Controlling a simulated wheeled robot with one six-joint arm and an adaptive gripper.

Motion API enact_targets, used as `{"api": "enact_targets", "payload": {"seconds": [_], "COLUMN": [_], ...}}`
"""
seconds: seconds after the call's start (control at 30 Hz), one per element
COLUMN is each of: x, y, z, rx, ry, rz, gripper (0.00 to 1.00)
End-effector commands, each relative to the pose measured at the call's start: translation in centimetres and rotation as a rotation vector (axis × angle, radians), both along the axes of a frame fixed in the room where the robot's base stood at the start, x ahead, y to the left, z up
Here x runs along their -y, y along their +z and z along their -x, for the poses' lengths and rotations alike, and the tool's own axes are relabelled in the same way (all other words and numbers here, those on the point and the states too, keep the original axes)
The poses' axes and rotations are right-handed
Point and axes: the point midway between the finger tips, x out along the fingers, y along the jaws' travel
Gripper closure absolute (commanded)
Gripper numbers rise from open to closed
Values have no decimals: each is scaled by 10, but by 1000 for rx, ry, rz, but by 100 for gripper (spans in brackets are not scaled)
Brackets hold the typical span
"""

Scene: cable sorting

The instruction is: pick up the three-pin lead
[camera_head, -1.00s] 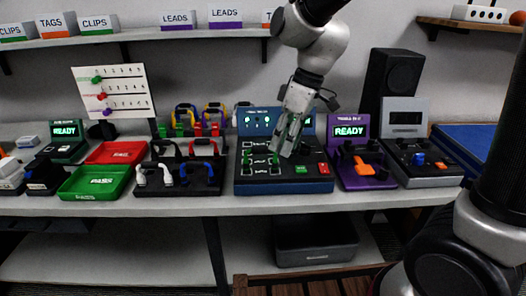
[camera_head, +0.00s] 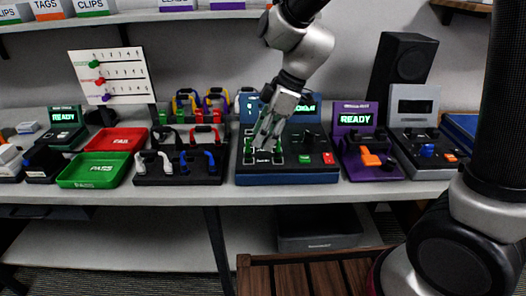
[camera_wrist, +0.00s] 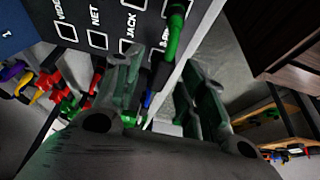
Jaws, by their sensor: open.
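My gripper (camera_head: 264,140) is open over the left part of the blue tester (camera_head: 288,177). In the wrist view my gripper's two fingers (camera_wrist: 165,95) stand apart. A slim plug lead, green and black (camera_wrist: 175,35), shows beyond and between the fingertips, by the labelled sockets of the panel. I cannot tell its pin count or whether the fingers touch it. Looped leads with white, red and blue ends sit on a black rack (camera_head: 180,180) to the left. More coloured leads stand behind it. I cannot tell which lead has three pins.
A green PASS tray (camera_head: 94,184) and a red FAIL tray (camera_head: 116,139) lie left of the rack. A purple station (camera_head: 366,173) with an orange part and a grey station (camera_head: 428,172) stand right of the tester. A shelf (camera_head: 130,20) runs above.

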Motion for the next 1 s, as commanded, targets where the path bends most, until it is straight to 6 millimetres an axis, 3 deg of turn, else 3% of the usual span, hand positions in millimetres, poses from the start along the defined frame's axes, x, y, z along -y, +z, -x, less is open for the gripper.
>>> {"api": "enact_targets", "payload": {"seconds": [0.13,0.37,0.5,0.6,0.87,1.0], "x": [-5,-5,-5,-5,-5,-6], "y": [-13,-14,-14,-14,-13,-2], "z": [0,0,0,0,0,-1], "rx": [0,1,1,1,1,3], "ry": [-1,-1,-1,-1,-1,0], "rz": [1,1,1,1,0,-2], "gripper": [59,61,86,100,100,100]}}
